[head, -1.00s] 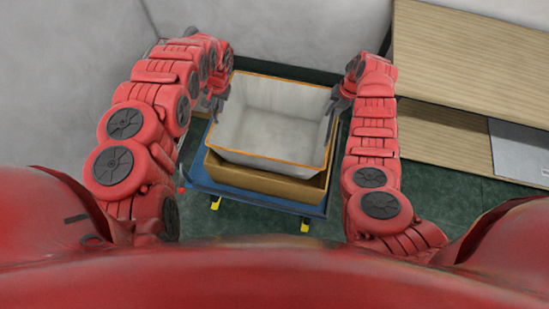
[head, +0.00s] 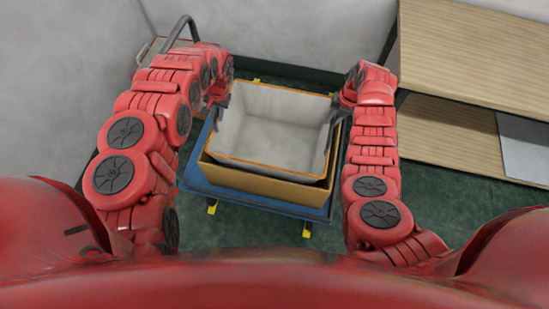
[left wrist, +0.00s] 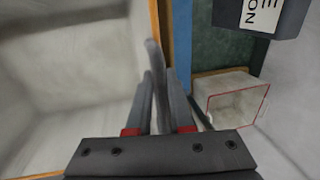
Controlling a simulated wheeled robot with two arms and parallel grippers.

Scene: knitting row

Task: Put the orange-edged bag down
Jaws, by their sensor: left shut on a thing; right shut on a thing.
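The orange-edged bag (head: 272,132) is an open, pale grey bin shape with an orange rim. It is upright and sits at least partly inside a brown cardboard box (head: 262,186); whether its base touches the bottom is hidden.
A wooden shelf (head: 450,140) is at the right. A red-edged pale bag (left wrist: 238,108) shows in the left wrist view. Walls are close at the left and back.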

